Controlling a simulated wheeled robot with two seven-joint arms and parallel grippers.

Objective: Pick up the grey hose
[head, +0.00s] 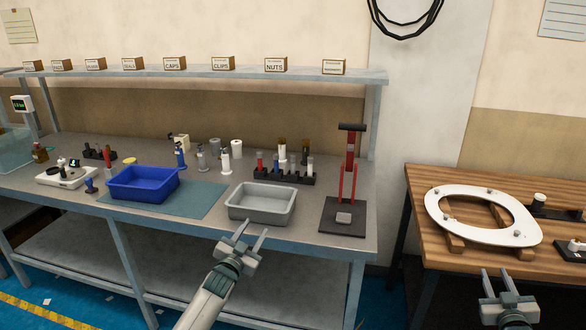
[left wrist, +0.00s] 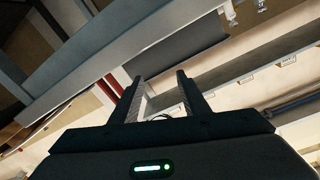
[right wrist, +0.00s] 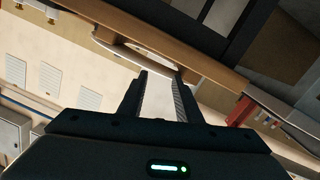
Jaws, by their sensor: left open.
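I cannot pick out a grey hose with certainty. Two small grey upright pieces stand at the back of the grey workbench in the head view: a grey piece with a narrow top (head: 202,158) and a plain grey cylinder (head: 215,147). Similar blue (head: 180,156) and white (head: 226,162) pieces stand beside them. My left gripper (head: 253,233) is open and empty at the bench's front edge, by the grey tray, well short of these pieces. My right gripper (head: 497,275) is open and empty in front of the wooden table. Neither wrist view shows a hose clearly.
A grey tray (head: 260,217) and a blue bin (head: 117,192) stand along the bench front. A black rack (head: 286,178) and a red-handled press (head: 347,185) are to the right. A shelf (head: 200,74) overhangs the back. A toilet seat (head: 437,208) lies on the wooden table.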

